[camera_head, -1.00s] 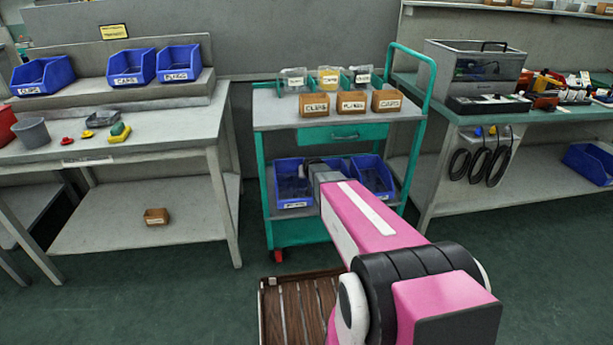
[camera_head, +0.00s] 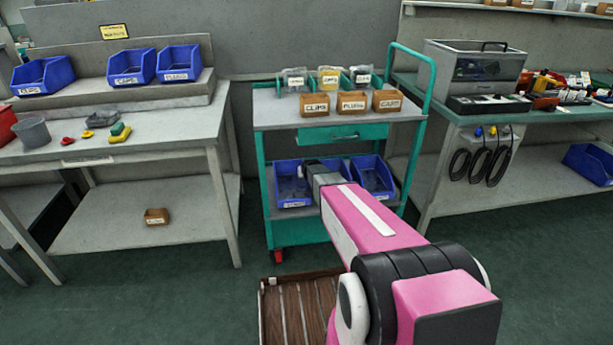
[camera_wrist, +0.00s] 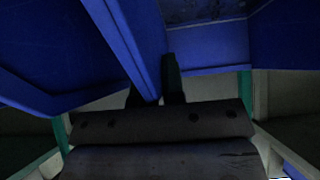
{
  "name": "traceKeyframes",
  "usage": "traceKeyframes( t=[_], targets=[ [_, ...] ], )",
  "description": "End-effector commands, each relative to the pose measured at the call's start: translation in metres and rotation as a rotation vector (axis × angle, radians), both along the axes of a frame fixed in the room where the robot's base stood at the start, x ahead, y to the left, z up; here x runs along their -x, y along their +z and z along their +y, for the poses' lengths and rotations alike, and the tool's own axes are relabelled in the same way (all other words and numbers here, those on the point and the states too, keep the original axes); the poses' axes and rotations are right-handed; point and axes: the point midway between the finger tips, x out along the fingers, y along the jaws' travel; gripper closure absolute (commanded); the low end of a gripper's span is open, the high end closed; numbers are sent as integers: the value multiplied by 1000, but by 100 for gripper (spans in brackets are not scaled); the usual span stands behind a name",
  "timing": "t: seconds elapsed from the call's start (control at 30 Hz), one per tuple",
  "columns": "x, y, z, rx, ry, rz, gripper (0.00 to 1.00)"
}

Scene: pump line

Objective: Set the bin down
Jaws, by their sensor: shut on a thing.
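Several blue bins stand on the lower shelf of the teal cart, among them a left bin (camera_head: 292,203) and a right bin (camera_head: 385,193). Part of another blue bin shows between them behind my arm. My gripper (camera_head: 311,166) reaches in at the middle of this shelf. In the wrist view, my gripper (camera_wrist: 156,88) is shut on the wall of a blue bin (camera_wrist: 118,40), one finger on each side. Which of the bins this is, and whether its base touches the shelf, I cannot tell.
The cart's upper top (camera_head: 275,115) holds small labelled boxes above my gripper. Teal posts flank the lower shelf. A slatted wooden crate (camera_head: 285,310) is on the floor before the cart. Workbenches stand left (camera_head: 170,130) and right (camera_head: 450,110).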

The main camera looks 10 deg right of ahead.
Motion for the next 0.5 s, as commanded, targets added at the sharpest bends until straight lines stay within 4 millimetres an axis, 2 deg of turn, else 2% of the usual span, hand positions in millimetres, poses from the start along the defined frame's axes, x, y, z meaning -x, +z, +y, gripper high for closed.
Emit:
traceKeyframes(
  t=[0.03, 0.07, 0.1, 0.13, 0.5],
  targets=[
    [0, -1, 0, -1, -1, -1, 100],
    [0, -1, 0, 0, 0, 0, 81],
    [0, -1, 0, 0, 0, 0, 68],
    [0, -1, 0, 0, 0, 0, 65],
    [0, 2, 0, 0, 0, 0, 65]
  ],
)
